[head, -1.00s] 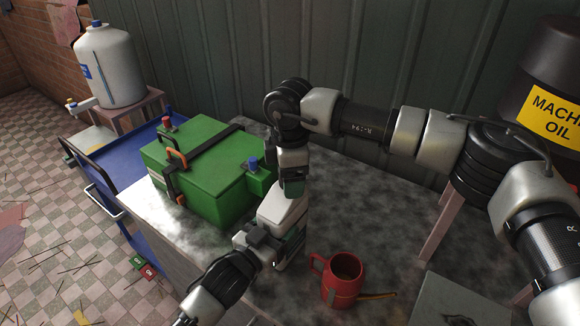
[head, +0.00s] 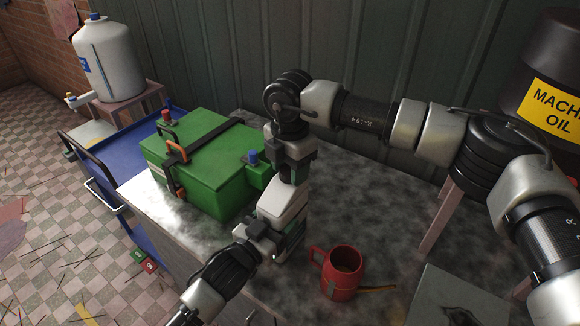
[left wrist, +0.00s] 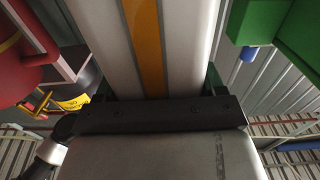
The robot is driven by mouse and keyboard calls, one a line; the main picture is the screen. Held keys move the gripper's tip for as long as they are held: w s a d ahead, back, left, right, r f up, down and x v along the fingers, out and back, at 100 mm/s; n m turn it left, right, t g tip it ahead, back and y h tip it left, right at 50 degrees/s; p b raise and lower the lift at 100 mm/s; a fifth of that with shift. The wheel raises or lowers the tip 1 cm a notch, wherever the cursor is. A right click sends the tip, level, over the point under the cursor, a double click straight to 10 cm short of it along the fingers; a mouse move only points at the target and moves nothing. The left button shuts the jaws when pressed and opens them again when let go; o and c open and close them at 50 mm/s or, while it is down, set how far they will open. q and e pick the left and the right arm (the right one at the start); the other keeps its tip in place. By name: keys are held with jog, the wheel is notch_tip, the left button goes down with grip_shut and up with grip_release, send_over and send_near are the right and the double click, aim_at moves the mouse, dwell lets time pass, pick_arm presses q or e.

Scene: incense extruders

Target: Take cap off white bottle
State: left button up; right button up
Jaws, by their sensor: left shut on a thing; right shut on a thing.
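The white bottle (head: 284,203) is held tilted above the table, in front of the green box. My left gripper (head: 256,240) is shut on its lower part from the front left. My right gripper (head: 294,174) points down and is shut at the bottle's top end. The cap is hidden between its fingers, so I cannot tell whether it is on or off the bottle. In the left wrist view, a pale surface with an orange stripe (left wrist: 145,45) fills the upper middle, beyond the dark gripper edge. I cannot tell what it is.
The green box (head: 205,165) with straps stands behind and left of the bottle. A red mug (head: 343,272) stands on the table (head: 385,215) to the right of it. A white jug (head: 108,60) and a blue cart (head: 125,178) are further left. A metal wall closes the back.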

jog(key=n, duration=1.8)
jog(key=shift+r, duration=0.1)
jog(key=n, duration=0.3)
jog(key=shift+n, duration=0.4)
jog(key=n, duration=1.5)
jog(key=shift+n, duration=0.4)
jog(key=n, duration=1)
jog(key=shift+r, duration=0.3)
jog(key=shift+r, duration=0.9)
